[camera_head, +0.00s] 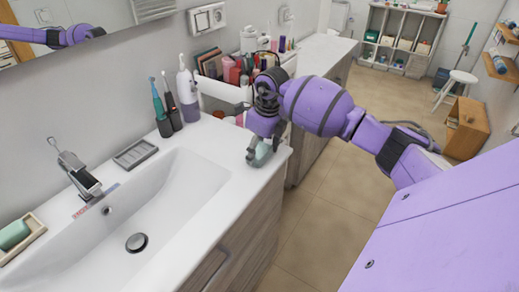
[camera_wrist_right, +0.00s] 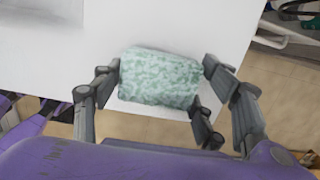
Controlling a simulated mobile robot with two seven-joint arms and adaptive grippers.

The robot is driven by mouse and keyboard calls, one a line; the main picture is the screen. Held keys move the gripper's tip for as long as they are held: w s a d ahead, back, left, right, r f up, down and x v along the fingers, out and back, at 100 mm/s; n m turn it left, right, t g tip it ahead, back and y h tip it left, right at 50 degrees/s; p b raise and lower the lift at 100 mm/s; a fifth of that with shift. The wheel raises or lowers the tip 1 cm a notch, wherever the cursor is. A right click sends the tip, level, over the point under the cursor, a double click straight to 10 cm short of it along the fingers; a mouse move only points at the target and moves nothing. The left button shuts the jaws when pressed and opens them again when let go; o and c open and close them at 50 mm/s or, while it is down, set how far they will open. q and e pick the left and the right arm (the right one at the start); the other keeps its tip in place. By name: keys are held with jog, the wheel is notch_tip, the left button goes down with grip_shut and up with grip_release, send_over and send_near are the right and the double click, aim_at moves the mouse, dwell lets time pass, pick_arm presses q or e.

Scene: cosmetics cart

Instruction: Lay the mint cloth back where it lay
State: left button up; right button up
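The mint cloth (camera_wrist_right: 158,78) is a folded, mottled pale-green pad close to the counter's front corner. In the head view a small part of the cloth (camera_head: 262,153) shows below my right gripper (camera_head: 258,146), which points down over it. In the right wrist view the fingers of my right gripper (camera_wrist_right: 162,66) stand on both sides of the cloth and meet its left and right edges. I cannot tell whether the cloth touches the counter or hangs just above it. My left gripper is not in view.
The white counter (camera_head: 205,142) holds the sink basin (camera_head: 165,205), a soap dish (camera_head: 135,153), electric toothbrushes (camera_head: 162,108) and a flosser (camera_head: 187,90). A cosmetics box (camera_head: 222,92) stands behind my right gripper. The counter's edge drops to the tiled floor (camera_head: 325,205) at the right.

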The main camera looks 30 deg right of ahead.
aim_at(265, 152)
jog(key=o, duration=0.4)
jog(key=r, duration=0.4)
jog(key=s+r, duration=0.1)
jog(key=r, duration=0.7)
jog(key=shift+s+d+r, duration=0.15)
jog(key=shift+s+d, duration=0.2)
